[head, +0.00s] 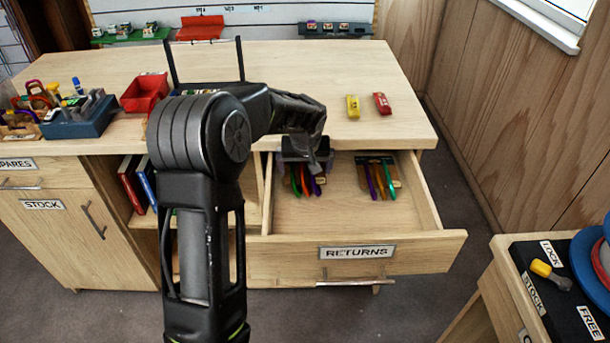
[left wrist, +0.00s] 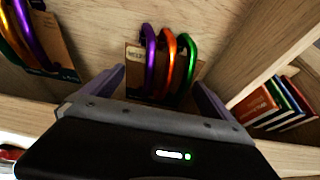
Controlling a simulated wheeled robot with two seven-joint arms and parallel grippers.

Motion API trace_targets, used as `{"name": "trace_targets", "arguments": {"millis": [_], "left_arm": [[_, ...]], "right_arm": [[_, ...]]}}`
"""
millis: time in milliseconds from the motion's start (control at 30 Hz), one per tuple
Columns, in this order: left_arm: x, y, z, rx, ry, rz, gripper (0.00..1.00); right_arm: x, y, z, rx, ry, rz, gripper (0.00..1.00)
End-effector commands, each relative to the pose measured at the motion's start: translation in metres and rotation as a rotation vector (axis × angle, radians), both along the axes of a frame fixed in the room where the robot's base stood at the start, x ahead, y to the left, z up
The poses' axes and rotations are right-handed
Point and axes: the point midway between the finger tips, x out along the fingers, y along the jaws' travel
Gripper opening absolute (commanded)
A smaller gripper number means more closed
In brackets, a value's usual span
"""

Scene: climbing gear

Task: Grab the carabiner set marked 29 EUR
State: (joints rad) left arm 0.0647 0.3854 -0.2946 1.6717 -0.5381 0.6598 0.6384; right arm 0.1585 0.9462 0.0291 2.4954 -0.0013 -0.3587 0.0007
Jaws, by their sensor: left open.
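Two carabiner sets lie in the open drawer, each with purple, orange and green carabiners on a brown card. The first set (head: 308,183) is below my left gripper (head: 306,160), which partly hides it. In the left wrist view this set (left wrist: 165,62) is between the open fingers of my left gripper (left wrist: 157,80), with the lower part of its card hidden by the gripper body. The second set (head: 378,178) lies to the right in the head view and at the upper left in the wrist view (left wrist: 38,42). The price marks are too small to read. My right gripper is not in view.
The drawer marked RETURNS (head: 440,248) is pulled out, its walls close around the sets. On the counter (head: 365,65) above are a yellow item (head: 353,107), a red item (head: 382,103), a red bin (head: 145,92) and a blue tray (head: 80,122). Books stand in the cubby left of the drawer.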

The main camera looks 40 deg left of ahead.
Motion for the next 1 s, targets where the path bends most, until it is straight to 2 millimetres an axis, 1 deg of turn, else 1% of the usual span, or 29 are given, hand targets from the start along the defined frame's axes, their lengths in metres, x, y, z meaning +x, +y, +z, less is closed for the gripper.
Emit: {"name": "trace_targets", "arguments": {"millis": [400, 1000], "left_arm": [[0.0, 0.0, -0.0028, 0.0, 0.0, 0.0, 0.98], [-0.0001, -0.0001, -0.0019, 0.0, 0.0, 0.0, 0.49]], "right_arm": [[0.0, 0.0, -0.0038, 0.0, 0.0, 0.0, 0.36], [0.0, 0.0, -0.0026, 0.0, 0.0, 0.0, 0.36]]}}
